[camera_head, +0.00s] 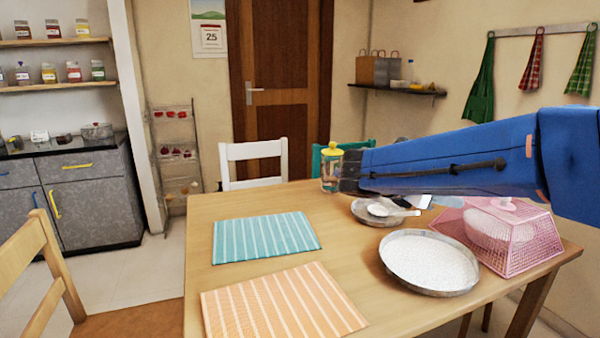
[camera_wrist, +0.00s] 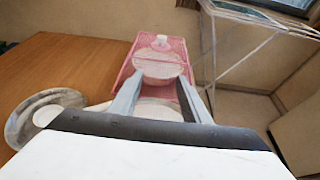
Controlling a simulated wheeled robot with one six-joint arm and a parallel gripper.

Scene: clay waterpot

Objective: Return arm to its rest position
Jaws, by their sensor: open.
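My blue arm (camera_head: 450,160) reaches across the right side of the wooden table (camera_head: 200,235) in the head view, above the dishes. My gripper (camera_wrist: 160,78) shows in the wrist view, with its two grey fingers apart and nothing held between them. Beyond the fingertips is a pink mesh cover (camera_wrist: 118,85) with a pale rounded thing inside. The same pink cover (camera_head: 515,255) stands at the table's right in the head view.
A metal tray of white grains (camera_head: 430,262) lies left of the cover. A smaller dish (camera_head: 362,214) with a white spoon (camera_head: 395,211) sits behind. A yellow-topped jar (camera_head: 330,170) appears beside my arm's dark end. Teal (camera_head: 265,238) and orange (camera_head: 280,305) mats leave clear table around them.

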